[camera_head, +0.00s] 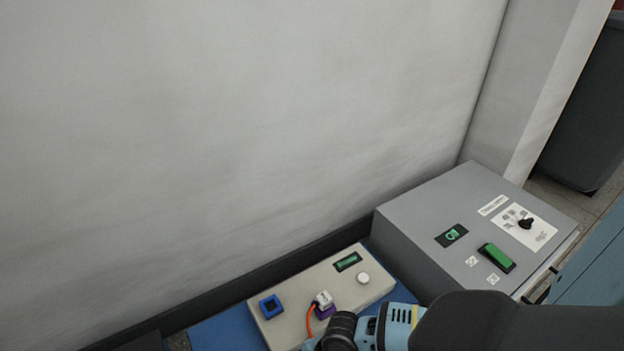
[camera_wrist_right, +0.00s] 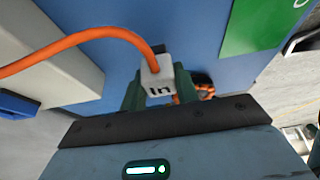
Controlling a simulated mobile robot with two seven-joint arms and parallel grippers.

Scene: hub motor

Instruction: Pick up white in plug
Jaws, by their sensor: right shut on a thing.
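A white plug marked "In" (camera_wrist_right: 157,80) is between the green fingers of my right gripper (camera_wrist_right: 155,92) in the right wrist view. The gripper is shut on it, and an orange cable (camera_wrist_right: 85,36) runs from the plug to the left. In the head view, my right arm (camera_head: 395,327) comes in from the lower right, and its fingertips are not clearly visible. A white plug (camera_head: 323,299) shows at a purple socket (camera_head: 326,313) on the beige box (camera_head: 283,323), with an orange cable beside it. I cannot tell whether both views show the same plug. My left gripper is not in view.
The beige box has a blue square socket (camera_head: 271,306), a small green display (camera_head: 347,262) and a round white knob (camera_head: 363,278). A large grey box (camera_head: 440,210) with a green switch (camera_head: 496,258) stands to its right. A blue mat (camera_head: 222,333) lies underneath; a pale wall rises behind.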

